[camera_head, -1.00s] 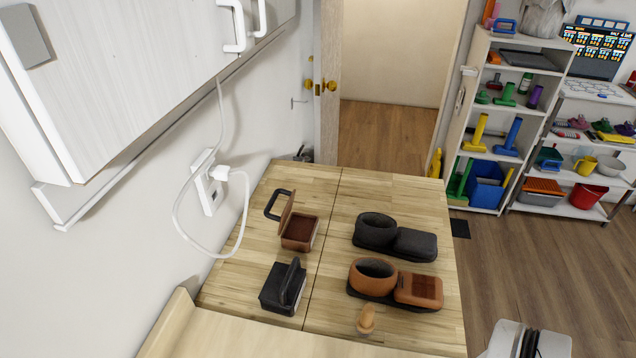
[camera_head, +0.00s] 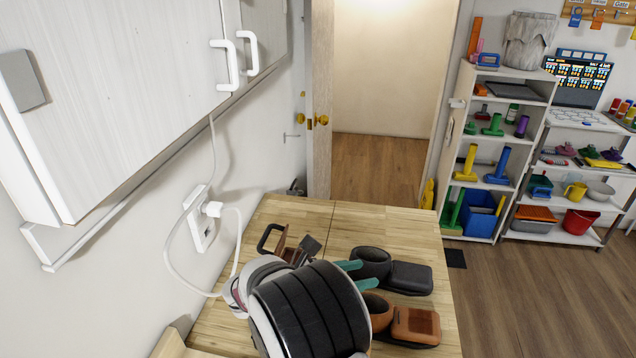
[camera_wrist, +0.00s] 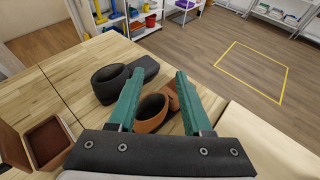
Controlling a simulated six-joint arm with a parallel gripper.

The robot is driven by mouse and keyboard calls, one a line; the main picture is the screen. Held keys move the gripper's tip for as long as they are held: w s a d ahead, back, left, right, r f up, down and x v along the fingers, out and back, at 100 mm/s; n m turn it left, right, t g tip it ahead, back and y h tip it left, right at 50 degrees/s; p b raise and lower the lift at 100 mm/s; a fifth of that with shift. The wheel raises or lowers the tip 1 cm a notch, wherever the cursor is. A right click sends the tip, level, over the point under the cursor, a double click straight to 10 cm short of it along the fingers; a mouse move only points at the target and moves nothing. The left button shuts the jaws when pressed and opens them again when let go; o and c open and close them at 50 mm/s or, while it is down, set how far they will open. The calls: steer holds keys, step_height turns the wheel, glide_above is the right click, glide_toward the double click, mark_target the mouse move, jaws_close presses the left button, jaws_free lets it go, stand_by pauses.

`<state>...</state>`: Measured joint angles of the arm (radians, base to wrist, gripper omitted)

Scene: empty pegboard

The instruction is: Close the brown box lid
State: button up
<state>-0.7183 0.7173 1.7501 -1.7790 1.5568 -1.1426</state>
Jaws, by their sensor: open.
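The brown box (camera_wrist: 47,140) shows at the left edge of the wrist view, open, its hollow inside facing up. Its lid (camera_wrist: 12,150) stands raised at the box's left side, cut off by the frame edge. In the head view the upright brown lid (camera_head: 281,240) with its dark handle (camera_head: 264,238) shows behind my arm, which hides most of the box body. My gripper (camera_head: 358,275) is open and empty, with green fingers, to the right of the box. In the wrist view the gripper (camera_wrist: 160,74) points toward the round pots, the box to its left.
A black round pot with a square container (camera_head: 407,278) and a brown pot with a square container (camera_head: 415,325) stand on the wooden table (camera_head: 385,218). A white cable and wall socket (camera_head: 201,220) are at left. A wall cabinet (camera_head: 130,90) overhangs the left side.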

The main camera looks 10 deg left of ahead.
steer(key=w+a+f+n+t+y, duration=0.1)
steer(key=a+f+n+t, duration=0.1)
steer(key=a+n+t, duration=0.3)
steer(key=w+a+f+n+y, duration=0.1)
steer(key=w+a+f+n, duration=0.15)
steer(key=a, duration=0.35)
steer(key=n+t+y, duration=0.4)
steer(key=n+y, duration=0.4)
steer(key=n, duration=0.3)
glide_toward(262, 240)
steer(key=w, duration=0.6)
steer(key=w+f, duration=0.1)
steer(key=w, duration=0.3)
steer(key=shift+d, duration=0.1)
jaws_close()
steer(key=shift+f, duration=0.2)
